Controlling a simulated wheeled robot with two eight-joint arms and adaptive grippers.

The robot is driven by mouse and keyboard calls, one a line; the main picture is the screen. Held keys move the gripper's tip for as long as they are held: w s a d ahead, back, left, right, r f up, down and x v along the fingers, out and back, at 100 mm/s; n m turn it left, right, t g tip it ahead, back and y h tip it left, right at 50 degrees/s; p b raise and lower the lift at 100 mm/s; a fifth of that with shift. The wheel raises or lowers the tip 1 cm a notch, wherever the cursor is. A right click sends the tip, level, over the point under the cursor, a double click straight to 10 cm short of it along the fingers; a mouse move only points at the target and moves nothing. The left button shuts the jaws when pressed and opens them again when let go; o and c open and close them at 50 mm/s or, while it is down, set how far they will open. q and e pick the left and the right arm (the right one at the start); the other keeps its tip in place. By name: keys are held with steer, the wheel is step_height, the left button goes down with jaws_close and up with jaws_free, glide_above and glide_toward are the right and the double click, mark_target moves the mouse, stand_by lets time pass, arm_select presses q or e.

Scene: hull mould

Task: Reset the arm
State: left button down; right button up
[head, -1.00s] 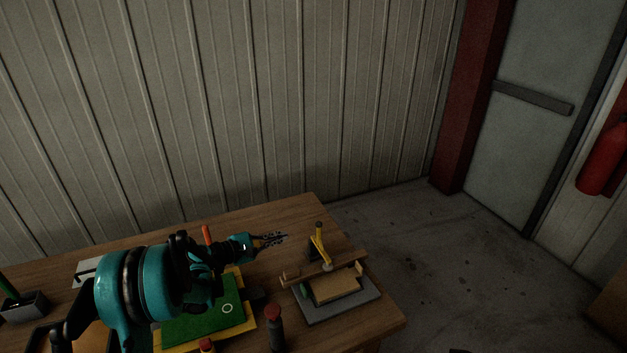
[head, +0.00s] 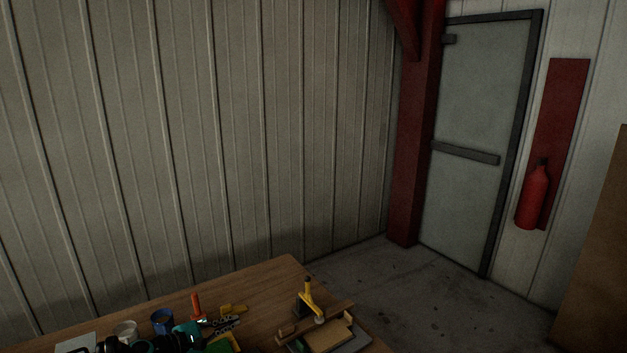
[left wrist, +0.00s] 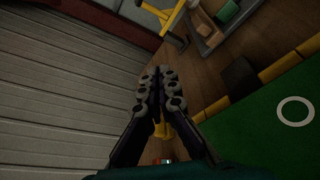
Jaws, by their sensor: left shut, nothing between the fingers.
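My left gripper (head: 222,322) is low in the head view, over the wooden table (head: 262,280), with its fingers together and nothing between them. It also fills the middle of the left wrist view (left wrist: 160,92), its two fingers side by side. Much of my left arm is cut off by the bottom edge of the head view. My right gripper is in neither view.
A fixture with a yellow clamp (head: 309,297) and a wooden block (head: 328,338) stands right of the gripper. A blue cup (head: 162,321) and a white cup (head: 125,332) are left. A fire extinguisher (head: 533,195) hangs beyond the table.

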arm_select(q)
steer(key=s+d+r+m+g+y, duration=0.25)
steer(key=s+d+m, duration=0.2)
steer(key=s, duration=0.25)
steer(key=s+d+r+m+g+y, duration=0.1)
steer(key=s+d+r+m+y, duration=0.3)
steer(key=s, duration=0.4)
steer(key=s+a+f+m+y, duration=0.1)
steer(key=s+m, duration=0.3)
steer(key=s, duration=0.4)
steer(key=s+a+f+m+y, duration=0.1)
steer(key=s+m+y, duration=0.1)
steer(key=s+m, duration=0.3)
steer(key=s, duration=0.4)
steer(key=shift+s+f+y, duration=0.25)
steer(key=shift+f+y, duration=0.1)
steer(key=shift+m+g, duration=0.25)
